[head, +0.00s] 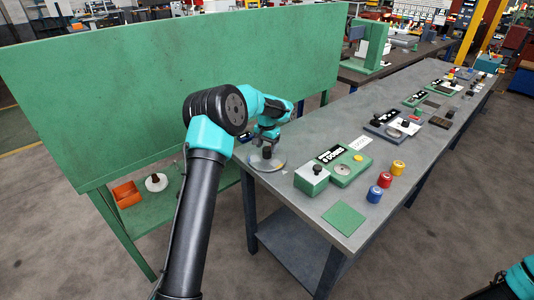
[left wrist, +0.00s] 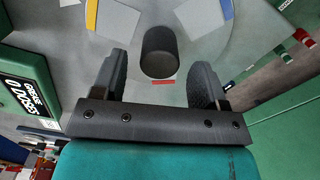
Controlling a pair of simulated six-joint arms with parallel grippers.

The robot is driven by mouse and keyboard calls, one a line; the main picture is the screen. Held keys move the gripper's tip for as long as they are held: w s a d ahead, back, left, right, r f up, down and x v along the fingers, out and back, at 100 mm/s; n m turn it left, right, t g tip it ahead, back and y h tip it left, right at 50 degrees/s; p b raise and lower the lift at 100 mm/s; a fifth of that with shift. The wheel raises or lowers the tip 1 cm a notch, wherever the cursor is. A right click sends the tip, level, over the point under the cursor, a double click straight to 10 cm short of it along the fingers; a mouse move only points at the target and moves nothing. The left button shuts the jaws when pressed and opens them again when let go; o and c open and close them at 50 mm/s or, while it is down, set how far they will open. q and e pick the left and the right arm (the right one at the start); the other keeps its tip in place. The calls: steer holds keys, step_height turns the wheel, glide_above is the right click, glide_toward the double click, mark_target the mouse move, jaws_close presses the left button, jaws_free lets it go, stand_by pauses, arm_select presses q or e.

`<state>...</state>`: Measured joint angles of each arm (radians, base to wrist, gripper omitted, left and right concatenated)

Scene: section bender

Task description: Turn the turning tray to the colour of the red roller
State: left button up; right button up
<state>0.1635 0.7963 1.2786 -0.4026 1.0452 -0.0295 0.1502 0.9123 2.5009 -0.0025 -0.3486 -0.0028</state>
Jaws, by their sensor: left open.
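The turning tray (head: 277,164) is a pale round disc with a dark upright knob (head: 267,153), at the near left end of the bench. In the left wrist view, the tray (left wrist: 185,20) carries pale plates, one edged blue (left wrist: 91,14) and one edged yellow (left wrist: 228,9). A short red mark (left wrist: 163,82) lies by the knob. My left gripper (head: 266,138) is over the tray; its open fingers (left wrist: 159,62) stand either side of the knob, with gaps showing. The red roller (head: 384,179) stands between the yellow roller (head: 398,167) and blue roller (head: 374,194). My right gripper is out of view.
A green and white device (head: 335,167) with a black label stands right of the tray. A green square (head: 344,217) lies at the near bench edge. A tall green panel (head: 130,90) rises at the left. More devices line the bench (head: 300,140) farther back.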

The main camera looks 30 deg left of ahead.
mark_target(267, 149)
arm_select(q)
steer(key=shift+f, duration=1.9)
steer(key=shift+c, duration=0.4)
jaws_close()
